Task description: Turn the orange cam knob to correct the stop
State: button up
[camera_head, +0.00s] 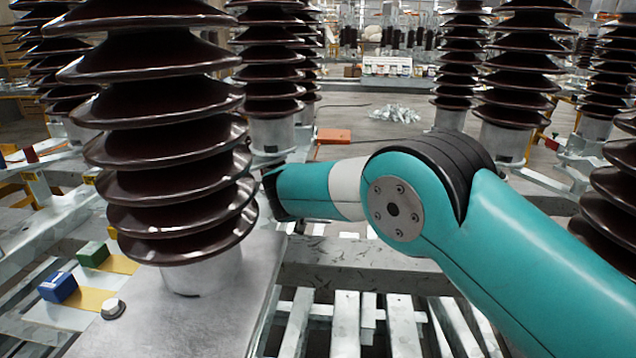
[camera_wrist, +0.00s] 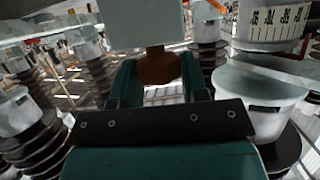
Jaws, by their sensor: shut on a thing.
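The orange cam knob (camera_wrist: 158,69) looks brownish orange in shade in the wrist view, below a pale grey block (camera_wrist: 150,22). My gripper (camera_wrist: 157,77) has its two teal fingers on either side of the knob and is shut on it. The knob's turn angle cannot be read. A white scale with black marks (camera_wrist: 278,24), possibly linked to the stop, shows at the upper right of the wrist view. In the head view, the large front insulator hides my gripper and the knob.
A large brown ribbed insulator (camera_head: 165,130) stands close left of my arm in the head view. Blue (camera_head: 58,287) and green (camera_head: 92,254) blocks sit at the lower left. An orange block (camera_head: 333,136) lies farther back. More insulators stand at the right.

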jog(key=o, duration=0.9)
notch_tip(320, 180, up, 20)
jog(key=shift+r+p, duration=0.1)
jog(key=shift+p, duration=1.15)
